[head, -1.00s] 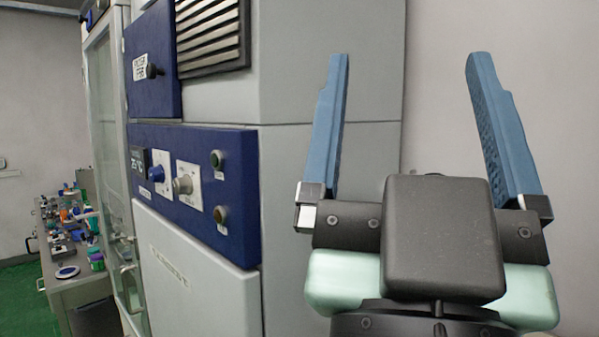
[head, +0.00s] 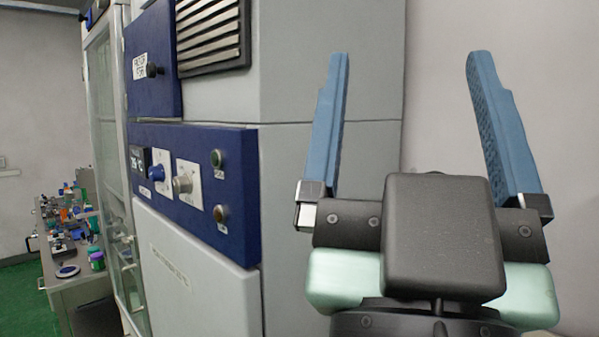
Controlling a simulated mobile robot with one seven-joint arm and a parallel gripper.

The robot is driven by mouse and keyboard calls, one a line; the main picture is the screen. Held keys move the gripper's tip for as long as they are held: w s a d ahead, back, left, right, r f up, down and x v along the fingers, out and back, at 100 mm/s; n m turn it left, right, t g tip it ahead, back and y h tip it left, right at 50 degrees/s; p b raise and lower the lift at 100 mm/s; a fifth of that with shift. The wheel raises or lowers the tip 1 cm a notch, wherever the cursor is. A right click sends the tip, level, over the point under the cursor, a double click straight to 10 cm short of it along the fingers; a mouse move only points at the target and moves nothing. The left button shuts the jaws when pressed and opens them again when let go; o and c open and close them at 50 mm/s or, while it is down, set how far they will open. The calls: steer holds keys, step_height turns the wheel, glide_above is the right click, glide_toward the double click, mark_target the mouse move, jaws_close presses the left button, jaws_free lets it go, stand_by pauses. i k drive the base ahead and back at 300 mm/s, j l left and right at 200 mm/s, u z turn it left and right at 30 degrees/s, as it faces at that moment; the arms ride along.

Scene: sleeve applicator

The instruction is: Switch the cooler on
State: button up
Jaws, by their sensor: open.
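The cooler (head: 320,90) is a tall grey cabinet on the left and middle of the head view. Its blue control panel (head: 237,190) carries a small dark display (head: 138,160), a blue knob (head: 157,173), a silver knob (head: 182,185), a green button (head: 216,158) and a brownish button (head: 220,214). The labels are too small to read surely. My gripper (head: 410,65) is open and empty, its two blue fingers wide apart and pointing up. It appears to the right of the panel and apart from it.
A blue upper panel with a black knob (head: 152,70) and a slatted vent (head: 212,35) sit above the control panel. A glass-door cabinet (head: 105,130) stands to the left. A bench (head: 85,285) with several small items is at the far left. A bare wall (head: 560,60) is on the right.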

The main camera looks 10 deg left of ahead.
mark_target(181, 185)
steer(key=i+j, duration=0.15)
steer(key=j, duration=0.2)
steer(key=i+j, duration=0.1)
steer(key=j, duration=0.3)
steer(key=i+j+u, duration=0.1)
steer(key=j, duration=0.25)
steer(key=i+j, duration=0.2)
steer(key=j, duration=0.2)
